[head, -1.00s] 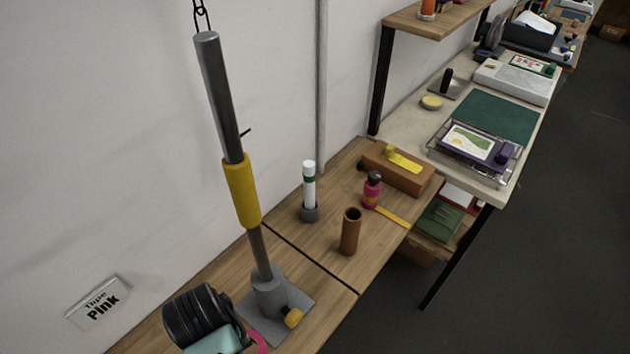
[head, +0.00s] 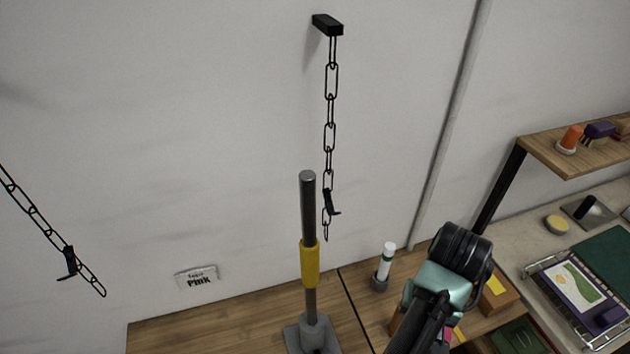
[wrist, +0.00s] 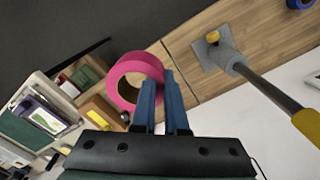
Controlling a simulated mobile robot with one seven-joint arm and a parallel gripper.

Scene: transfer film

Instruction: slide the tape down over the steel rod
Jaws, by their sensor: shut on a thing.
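The pink tape roll (wrist: 120,68) is held at its edge between the blue fingers of my gripper (wrist: 161,80) in the wrist view. In the head view a bit of the tape shows pink (head: 457,333) behind my arm, right of the rod. The steel rod (head: 308,212) stands upright with a yellow sleeve (head: 310,264) around its middle, on a grey base (head: 318,338).
A black chain (head: 330,135) hangs from a wall bracket just behind the rod top; another chain (head: 35,218) is at left. A white bottle (head: 386,262) stands right of the rod. A blue ring (wrist: 299,3) lies on the bench.

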